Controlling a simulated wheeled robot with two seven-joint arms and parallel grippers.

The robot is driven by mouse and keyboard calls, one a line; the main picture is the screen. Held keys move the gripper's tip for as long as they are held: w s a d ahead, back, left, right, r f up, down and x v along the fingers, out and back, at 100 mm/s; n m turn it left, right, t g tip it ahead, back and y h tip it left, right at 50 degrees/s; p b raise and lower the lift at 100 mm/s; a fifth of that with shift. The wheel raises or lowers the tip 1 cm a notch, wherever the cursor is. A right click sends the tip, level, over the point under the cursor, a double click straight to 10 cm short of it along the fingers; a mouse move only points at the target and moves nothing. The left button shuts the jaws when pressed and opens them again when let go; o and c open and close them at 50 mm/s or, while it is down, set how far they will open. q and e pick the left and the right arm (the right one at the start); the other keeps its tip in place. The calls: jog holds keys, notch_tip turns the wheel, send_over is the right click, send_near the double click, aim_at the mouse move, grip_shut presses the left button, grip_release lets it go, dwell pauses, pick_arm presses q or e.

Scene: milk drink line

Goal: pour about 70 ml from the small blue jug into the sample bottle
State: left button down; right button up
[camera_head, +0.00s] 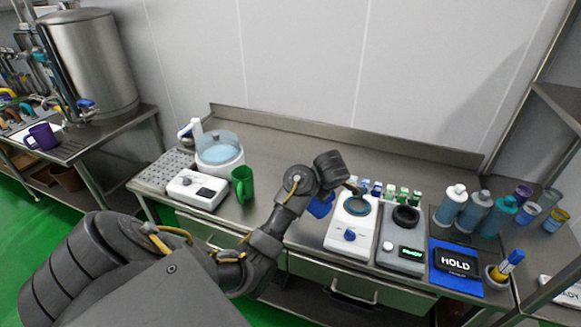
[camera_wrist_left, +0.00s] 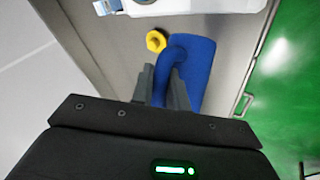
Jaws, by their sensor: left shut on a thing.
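The small blue jug (camera_head: 320,207) is near the front of the bench, left of a white device, partly hidden behind my left arm. In the left wrist view the jug (camera_wrist_left: 203,75) fills the middle, with its handle between the fingers. My left gripper (camera_wrist_left: 163,88) is shut on that handle. Whether the jug touches the bench is unclear, and its contents are hidden. Several small bottles with green and blue caps (camera_head: 403,193) stand behind the devices. I cannot tell which one is the sample bottle. My right gripper is not in view.
A white device with a round plate (camera_head: 350,226) and a grey device with a lit display (camera_head: 403,246) stand right of the jug. A green jug (camera_head: 243,184) stands left. A yellow piece (camera_wrist_left: 155,41) lies beside the blue jug. Larger bottles (camera_head: 470,211) stand at right.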

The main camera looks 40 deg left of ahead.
pick_arm(q)
jog(key=shift+a+r+p, duration=0.1)
jog(key=shift+r+p, duration=0.25)
jog(key=shift+p, duration=0.1)
jog(key=shift+f, duration=0.1)
jog(key=shift+w+d, duration=0.1)
jog(key=shift+d, duration=0.3)
dwell(0.6)
jog(key=shift+a+r+n+t+h+p, duration=0.35)
jog(key=shift+r+h+p, duration=0.35)
jog(key=shift+p, duration=0.6)
dwell(3.1)
